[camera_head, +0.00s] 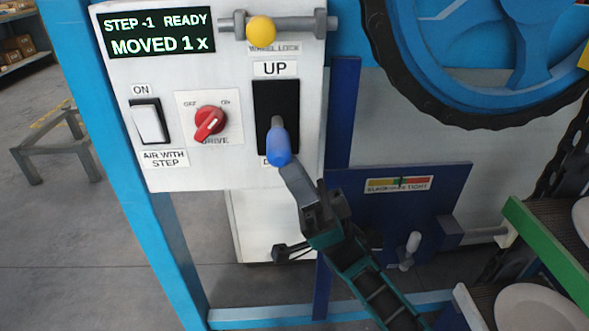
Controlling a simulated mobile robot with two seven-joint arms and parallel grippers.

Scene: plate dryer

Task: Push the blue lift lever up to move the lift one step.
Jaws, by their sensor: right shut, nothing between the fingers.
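The blue lift lever (278,144) sticks out of a black slot plate (276,100) marked UP at its top. The lever sits at the lower part of the plate and covers most of the lower label. My right gripper (288,172) is shut, with nothing held, and its tip is just below the lever's lower end. Whether it touches the lever I cannot tell. The display (157,33) reads "STEP -1 READY" and "MOVED 1 x". My left gripper is not in view.
On the white panel (222,165) are a red drive knob (209,122), a white rocker switch (149,123) and a yellow wheel-lock ball (261,31). A blue wheel (415,65) is at upper right. White plates (530,308) lie at lower right.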

